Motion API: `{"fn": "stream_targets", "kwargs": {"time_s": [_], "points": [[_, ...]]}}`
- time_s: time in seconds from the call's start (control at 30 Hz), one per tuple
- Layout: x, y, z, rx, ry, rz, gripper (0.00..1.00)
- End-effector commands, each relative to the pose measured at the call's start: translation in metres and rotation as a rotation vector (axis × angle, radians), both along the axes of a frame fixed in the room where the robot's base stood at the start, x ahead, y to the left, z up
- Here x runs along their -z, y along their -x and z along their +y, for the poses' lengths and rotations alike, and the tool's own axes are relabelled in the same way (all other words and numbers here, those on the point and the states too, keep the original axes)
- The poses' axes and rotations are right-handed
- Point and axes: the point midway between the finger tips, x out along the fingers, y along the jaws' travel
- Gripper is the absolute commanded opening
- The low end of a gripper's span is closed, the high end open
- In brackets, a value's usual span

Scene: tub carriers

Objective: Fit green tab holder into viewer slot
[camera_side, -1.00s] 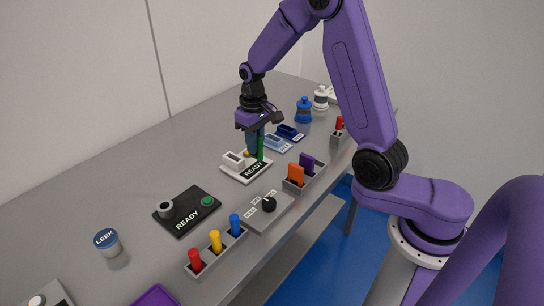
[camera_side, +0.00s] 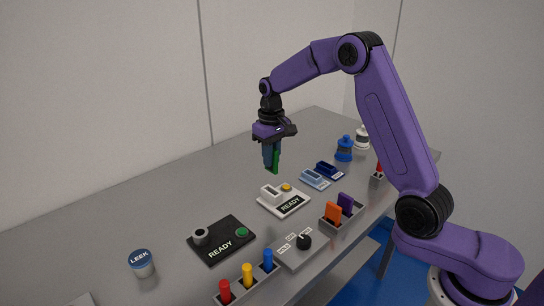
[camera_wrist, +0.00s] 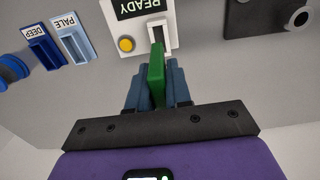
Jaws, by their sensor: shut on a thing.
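My gripper (camera_side: 271,158) is shut on the green tab holder (camera_side: 275,162), which points down between the blue-grey fingers. The holder hangs clear above the table. The white viewer (camera_side: 270,207) lies below it, with a READY label, a yellow button and a raised block with a slot. In the wrist view the green holder (camera_wrist: 157,72) sticks out from the fingers, and its far end overlaps the near edge of the slot block (camera_wrist: 160,33) in the picture. The holder's upper part is hidden by the fingers.
A black READY unit (camera_side: 222,240) with a green button lies left of the viewer. A dial box (camera_side: 300,250) and a grey rack (camera_side: 343,219) with orange and purple tabs are in front. Pale (camera_side: 315,180) and deep blue (camera_side: 329,170) trays lie to the right.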

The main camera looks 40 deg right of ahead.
Motion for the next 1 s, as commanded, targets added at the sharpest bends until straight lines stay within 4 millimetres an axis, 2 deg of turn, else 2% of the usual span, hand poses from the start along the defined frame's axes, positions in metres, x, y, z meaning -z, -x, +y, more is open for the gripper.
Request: {"fn": "stream_targets", "kwargs": {"time_s": [0.17,0.7,1.0], "points": [[0.007,0.0,-0.001,0.001,0.0,0.002,0.0],[0.05,0.0,0.0,0.0,0.0,0.002,0.0],[0.058,0.0,0.0,0.0,0.0,0.0,0.0]]}}
